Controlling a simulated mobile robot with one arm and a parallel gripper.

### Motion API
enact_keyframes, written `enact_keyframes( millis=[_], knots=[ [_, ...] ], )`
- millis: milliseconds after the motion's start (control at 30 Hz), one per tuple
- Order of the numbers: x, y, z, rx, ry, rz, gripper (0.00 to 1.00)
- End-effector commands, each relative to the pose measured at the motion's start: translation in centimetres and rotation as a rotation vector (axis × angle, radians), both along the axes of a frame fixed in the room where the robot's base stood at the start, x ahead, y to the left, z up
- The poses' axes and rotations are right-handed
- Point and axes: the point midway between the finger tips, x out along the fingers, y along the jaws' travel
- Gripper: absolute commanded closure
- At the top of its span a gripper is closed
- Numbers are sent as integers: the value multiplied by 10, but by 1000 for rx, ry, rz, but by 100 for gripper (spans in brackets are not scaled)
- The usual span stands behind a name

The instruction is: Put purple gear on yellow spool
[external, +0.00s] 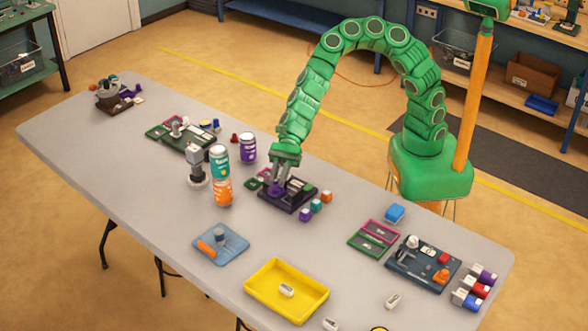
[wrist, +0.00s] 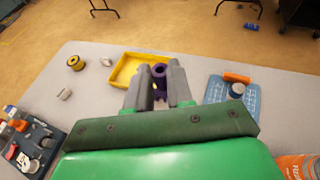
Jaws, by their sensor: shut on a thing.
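My green arm reaches down over the middle of the table. My gripper (external: 280,182) is at the dark purple tray (external: 291,203). It is shut on the purple gear (external: 276,190), which also shows between the two grey fingers in the wrist view (wrist: 159,70). Whether the gear touches the tray is hard to tell. The yellow spool (wrist: 76,62) stands on the table at upper left in the wrist view, with a dark centre. In the external view only the spool's top edge (external: 379,329) shows at the bottom border.
A yellow tray (external: 262,311) with a white piece lies between my gripper and the table's near edge. A dark board (external: 410,279) with parts lies to the right.

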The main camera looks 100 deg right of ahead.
Motion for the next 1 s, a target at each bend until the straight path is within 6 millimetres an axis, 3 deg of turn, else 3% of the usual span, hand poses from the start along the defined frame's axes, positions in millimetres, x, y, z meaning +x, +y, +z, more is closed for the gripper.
enact_keyframes(
  millis=[100,400,1000],
  knots=[
    [-18,33,0,0,0,46,100],
    [-66,104,0,0,3,149,100],
    [-189,228,-3,-8,10,357,100]
  ],
)
